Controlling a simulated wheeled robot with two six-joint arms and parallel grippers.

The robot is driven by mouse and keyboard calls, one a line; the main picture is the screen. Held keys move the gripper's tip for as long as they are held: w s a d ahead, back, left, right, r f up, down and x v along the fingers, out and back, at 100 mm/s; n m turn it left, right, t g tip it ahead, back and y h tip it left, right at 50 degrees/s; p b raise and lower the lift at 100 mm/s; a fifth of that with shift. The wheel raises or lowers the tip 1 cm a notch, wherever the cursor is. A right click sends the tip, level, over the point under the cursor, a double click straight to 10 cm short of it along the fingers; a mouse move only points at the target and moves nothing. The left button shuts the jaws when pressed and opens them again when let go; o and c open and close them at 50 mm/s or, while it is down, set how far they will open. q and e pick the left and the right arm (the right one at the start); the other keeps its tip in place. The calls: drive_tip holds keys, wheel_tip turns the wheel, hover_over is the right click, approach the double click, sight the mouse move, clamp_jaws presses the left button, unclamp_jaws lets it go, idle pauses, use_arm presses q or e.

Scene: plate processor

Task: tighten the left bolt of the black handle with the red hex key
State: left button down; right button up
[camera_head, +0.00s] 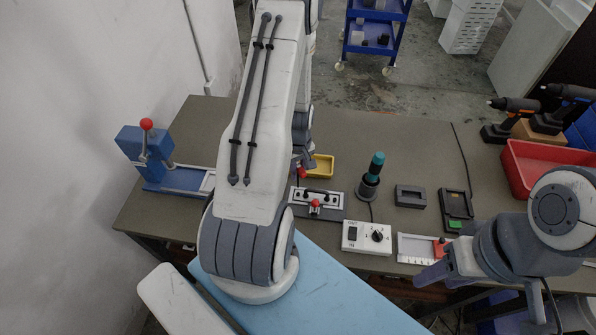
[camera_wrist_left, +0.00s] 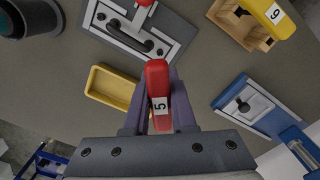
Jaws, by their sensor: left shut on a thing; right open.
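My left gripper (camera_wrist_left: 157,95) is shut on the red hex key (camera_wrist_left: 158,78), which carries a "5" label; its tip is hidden. In the head view my left gripper (camera_head: 304,163) hangs over the back of the bench, with a bit of red showing at it, behind the plate with the black handle. The black handle (camera_wrist_left: 128,37) lies on a plate fixture (camera_wrist_left: 172,28) ahead of the key in the wrist view, apart from it. In the head view the handle's plate (camera_head: 334,207) is partly behind a red-knobbed clamp. My right gripper (camera_head: 437,262) is open and empty at the front right.
A yellow tray (camera_wrist_left: 110,87) lies beside the key. A wooden holder (camera_wrist_left: 238,27) has a yellow "6" key (camera_wrist_left: 268,14). A blue press (camera_head: 148,158) stands left. A teal-handled screwdriver (camera_head: 375,165), control box (camera_head: 366,238) and red bin (camera_head: 540,165) stand right.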

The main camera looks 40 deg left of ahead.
use_arm(q)
drive_tip(key=n, duration=1.3)
drive_tip(key=shift+w, duration=0.1)
drive_tip(key=shift+f, duration=0.1)
drive_tip(key=shift+f+b, duration=1.35)
drive_tip(key=shift+f, duration=0.3)
drive_tip(key=shift+f, duration=0.3)
drive_tip(key=m, duration=1)
